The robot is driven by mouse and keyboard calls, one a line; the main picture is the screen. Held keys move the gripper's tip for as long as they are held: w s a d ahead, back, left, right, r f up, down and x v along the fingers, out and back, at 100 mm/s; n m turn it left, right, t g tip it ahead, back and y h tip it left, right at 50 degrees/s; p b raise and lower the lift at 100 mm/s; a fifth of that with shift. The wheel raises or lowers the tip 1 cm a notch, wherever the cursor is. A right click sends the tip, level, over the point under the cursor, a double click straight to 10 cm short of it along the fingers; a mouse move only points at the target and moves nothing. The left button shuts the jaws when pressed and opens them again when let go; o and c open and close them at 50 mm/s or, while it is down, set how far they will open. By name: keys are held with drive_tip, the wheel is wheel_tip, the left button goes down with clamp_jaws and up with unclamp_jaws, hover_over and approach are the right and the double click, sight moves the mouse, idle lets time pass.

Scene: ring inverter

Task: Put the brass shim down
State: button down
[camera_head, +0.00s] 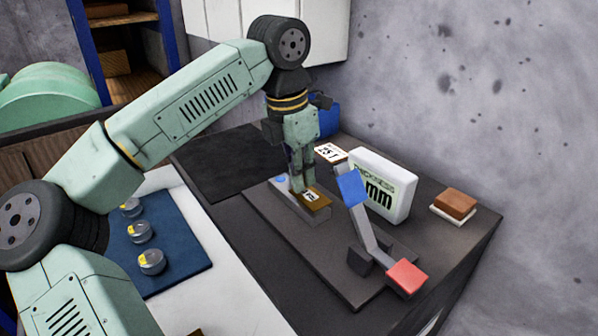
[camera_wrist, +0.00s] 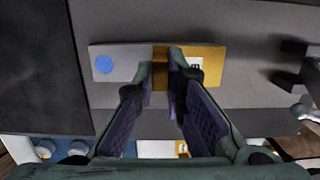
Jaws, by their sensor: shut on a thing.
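The brass shim (camera_head: 317,202) is a flat brass-coloured plate with a white label. It is over the right end of a grey block with a blue dot (camera_head: 281,185); contact with the block is hard to make out. My gripper (camera_head: 299,191) points down and is shut on the shim near its left end. In the wrist view, the brass shim (camera_wrist: 212,66) extends right from between the fingers (camera_wrist: 160,66), and the grey block (camera_wrist: 122,58) extends left. The fingers hide part of the shim.
A lever with a blue pad (camera_head: 352,188) and a red pad (camera_head: 407,277) stands right of the shim. Behind it are a white thickness display (camera_head: 385,175) and a labelled plate (camera_head: 331,152). A brown block (camera_head: 456,203) is at right. Several round metal pieces (camera_head: 141,231) are on a blue mat (camera_head: 178,261).

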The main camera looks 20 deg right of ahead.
sight(291, 192)
drive_tip(key=shift+f, duration=0.55)
drive_tip(key=shift+f, duration=0.15)
drive_tip(key=c, duration=1.7)
unclamp_jaws()
drive_tip(key=shift+o, duration=0.2)
wheel_tip(291, 192, up, 12)
drive_tip(key=a+b, duration=0.1)
drive_tip(key=shift+s+a, duration=0.3)
drive_tip(key=shift+a, duration=0.1)
